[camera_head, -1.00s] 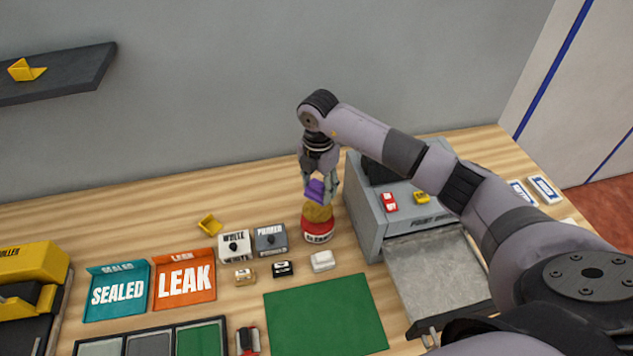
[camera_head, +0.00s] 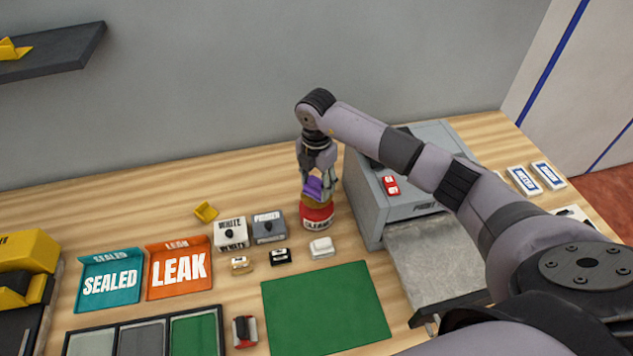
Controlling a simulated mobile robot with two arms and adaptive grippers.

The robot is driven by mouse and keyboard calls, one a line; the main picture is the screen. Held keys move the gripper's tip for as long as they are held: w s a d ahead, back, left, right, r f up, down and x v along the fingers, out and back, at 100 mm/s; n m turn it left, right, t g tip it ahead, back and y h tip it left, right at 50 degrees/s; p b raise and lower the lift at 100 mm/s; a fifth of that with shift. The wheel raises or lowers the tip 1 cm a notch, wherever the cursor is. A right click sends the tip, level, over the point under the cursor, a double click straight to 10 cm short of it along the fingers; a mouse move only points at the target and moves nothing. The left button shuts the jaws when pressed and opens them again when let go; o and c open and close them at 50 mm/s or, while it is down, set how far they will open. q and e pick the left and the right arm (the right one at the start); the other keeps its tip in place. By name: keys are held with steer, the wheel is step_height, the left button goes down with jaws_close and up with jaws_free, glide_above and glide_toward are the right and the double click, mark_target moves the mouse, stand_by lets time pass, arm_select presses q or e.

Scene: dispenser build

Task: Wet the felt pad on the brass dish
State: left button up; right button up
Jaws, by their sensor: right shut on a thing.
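A red can (camera_head: 317,217) with a pale label marked in dark letters stands on the table in front of my right arm. The brass dish (camera_head: 318,201) on its top shows only as a narrow golden band. My right gripper (camera_head: 320,190) points down over the can, shut on a purple piece (camera_head: 314,187) that looks like the felt pad. The purple piece is right at the brass dish and seems to touch it; the fingers partly hide the contact. My left gripper is not in view.
A grey cabinet (camera_head: 369,213) with a lowered front stands close to the right of the can. White (camera_head: 231,234) and grey (camera_head: 269,227) boxes stand to its left. Small blocks and a green mat (camera_head: 325,307) lie in front. An orange LEAK bin (camera_head: 180,270) is further left.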

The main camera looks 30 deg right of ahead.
mark_target(316, 180)
steer(key=shift+f+b, duration=0.75)
steer(key=shift+f, duration=0.4)
stand_by(1.0)
steer(key=shift+r, duration=0.1)
stand_by(0.7)
steer(key=shift+r+p, duration=2.6)
steer(key=shift+r, duration=0.9)
